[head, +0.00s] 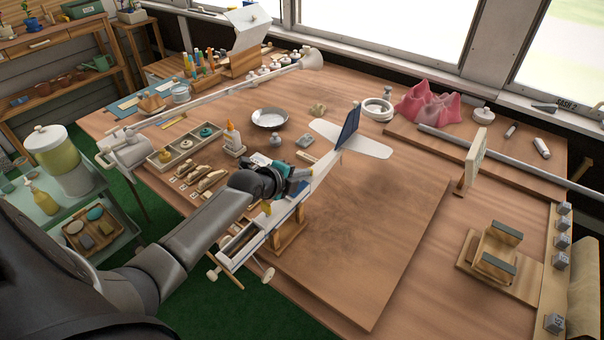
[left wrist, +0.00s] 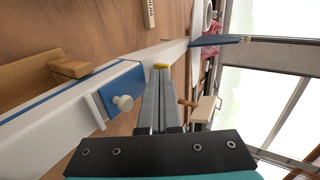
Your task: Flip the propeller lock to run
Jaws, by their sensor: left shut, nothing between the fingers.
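A white model airplane (head: 320,170) with a blue tail fin (head: 348,127) rests on a wooden stand (head: 288,232) on the table. My left gripper (head: 288,190) is over the fuselage and partly hides it. In the left wrist view its fingers (left wrist: 160,90) are shut, with nothing between them. Beside them, a blue panel (left wrist: 124,82) on the white fuselage carries a round cream knob (left wrist: 123,103) and a thin white tab (left wrist: 95,110). The fingers look apart from the knob. I cannot tell which part is the propeller lock or how it is set. My right gripper is out of view.
A sorting tray (head: 185,153), a glue bottle (head: 232,138) and a metal dish (head: 269,118) stand behind my left arm. A pink form (head: 428,104) is at the back right. A wooden cradle (head: 497,250) stands at the right. The board right of the airplane is clear.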

